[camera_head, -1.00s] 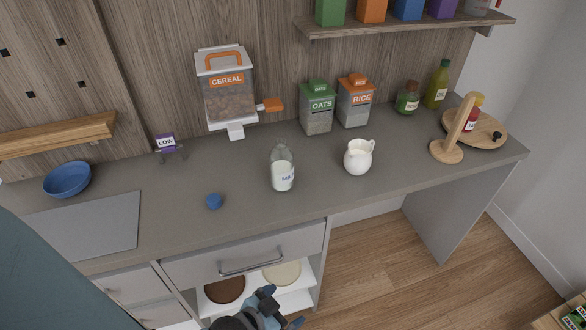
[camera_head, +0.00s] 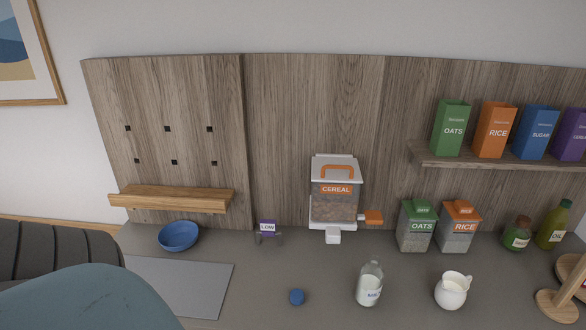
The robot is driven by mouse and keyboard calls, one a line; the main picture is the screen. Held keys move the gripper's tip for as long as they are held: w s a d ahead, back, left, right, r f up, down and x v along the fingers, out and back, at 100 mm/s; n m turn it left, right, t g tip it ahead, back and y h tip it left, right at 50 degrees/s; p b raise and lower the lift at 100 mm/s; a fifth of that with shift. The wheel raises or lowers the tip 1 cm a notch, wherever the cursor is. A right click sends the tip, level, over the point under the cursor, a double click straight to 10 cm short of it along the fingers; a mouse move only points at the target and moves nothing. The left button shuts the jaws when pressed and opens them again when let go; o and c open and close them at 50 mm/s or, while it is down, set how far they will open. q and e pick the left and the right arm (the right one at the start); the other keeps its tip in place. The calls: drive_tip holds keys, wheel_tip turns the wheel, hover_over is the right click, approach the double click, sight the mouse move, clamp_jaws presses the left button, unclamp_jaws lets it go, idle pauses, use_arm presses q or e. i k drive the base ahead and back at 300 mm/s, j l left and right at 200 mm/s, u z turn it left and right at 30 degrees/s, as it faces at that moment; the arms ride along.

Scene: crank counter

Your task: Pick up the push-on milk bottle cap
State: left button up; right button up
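The blue milk bottle cap (camera_head: 297,297) lies on the grey counter near its front, in the lower middle of the head view. The milk bottle (camera_head: 369,283) stands upright and uncapped to the right of the cap, partly filled with milk. The cap and bottle are apart. Neither of my grippers shows in the head view now, so nothing is seen touching the cap.
A grey mat (camera_head: 190,287) and a blue bowl (camera_head: 179,236) are left of the cap. A cereal dispenser (camera_head: 335,195) stands behind it. A white jug (camera_head: 452,290) is right of the bottle. Oats (camera_head: 417,227) and rice (camera_head: 459,227) containers stand behind the jug.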

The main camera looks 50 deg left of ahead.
sight(297, 295)
drive_tip(key=u, duration=1.5)
